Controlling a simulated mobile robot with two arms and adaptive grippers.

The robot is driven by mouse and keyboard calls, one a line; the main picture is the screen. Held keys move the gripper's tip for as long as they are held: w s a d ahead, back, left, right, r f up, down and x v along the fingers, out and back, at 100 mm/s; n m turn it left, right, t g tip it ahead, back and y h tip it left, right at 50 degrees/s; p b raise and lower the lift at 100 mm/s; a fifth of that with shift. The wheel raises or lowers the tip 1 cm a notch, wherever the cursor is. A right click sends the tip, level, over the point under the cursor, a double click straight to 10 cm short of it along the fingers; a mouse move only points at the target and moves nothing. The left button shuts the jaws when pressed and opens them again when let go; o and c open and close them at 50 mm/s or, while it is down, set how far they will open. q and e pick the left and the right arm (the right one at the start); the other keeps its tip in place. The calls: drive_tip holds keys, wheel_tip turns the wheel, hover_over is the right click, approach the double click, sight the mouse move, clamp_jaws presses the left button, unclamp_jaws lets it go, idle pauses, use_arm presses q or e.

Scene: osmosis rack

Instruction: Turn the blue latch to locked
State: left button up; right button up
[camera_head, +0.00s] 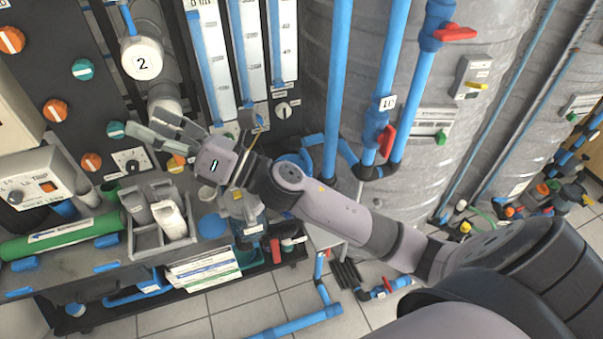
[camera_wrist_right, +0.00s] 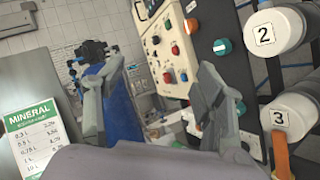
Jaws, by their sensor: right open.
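My right gripper (camera_head: 147,121) is open and empty. It reaches in over the bench in front of the dark control panel, with its fingers pointing left. In the right wrist view the two fingers of the gripper (camera_wrist_right: 158,75) stand wide apart, with nothing between them. I cannot pick out a blue latch for certain in either view. A blue object (camera_wrist_right: 122,105) shows partly behind the left finger in the wrist view; I cannot tell what it is. My left gripper is not in view.
A dark panel with orange and teal knobs (camera_head: 56,110) stands at the left. A white housing marked 2 (camera_head: 142,60) is above my gripper. A grey tray (camera_head: 148,238) and a green cylinder (camera_head: 60,237) lie on the bench. Blue pipes (camera_head: 337,90) and grey tanks (camera_head: 425,170) stand right.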

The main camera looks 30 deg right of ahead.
drive_tip(key=s+a+f+n+g, duration=0.2)
drive_tip(key=n+g, duration=0.5)
drive_tip(key=n, duration=0.3)
drive_tip(key=s+a+f+n+g, duration=0.1)
drive_tip(key=a+f+n+g, duration=0.2)
drive_tip(key=n+g, duration=0.55)
drive_tip(key=w+d+f+n+h, duration=0.1)
drive_tip(key=d+f+n+h, duration=0.45)
drive_tip(key=d+n, duration=0.2)
drive_tip(key=w+d+n+h, duration=0.2)
drive_tip(key=d+n+h, duration=0.6)
drive_tip(key=d, duration=1.7)
wheel_tip(320, 180, down, 18)
drive_tip(key=m+h+p, duration=0.1)
drive_tip(key=m+p, duration=0.1)
drive_tip(key=p, duration=0.1)
drive_tip(key=m+h+p, duration=0.1)
drive_tip(key=shift+s+r+g+h, duration=0.15)
drive_tip(key=shift+r+g+h, duration=0.1)
drive_tip(key=shift+g+h, duration=0.1)
drive_tip(key=shift+c, duration=0.5)
drive_tip(key=c, duration=1.1)
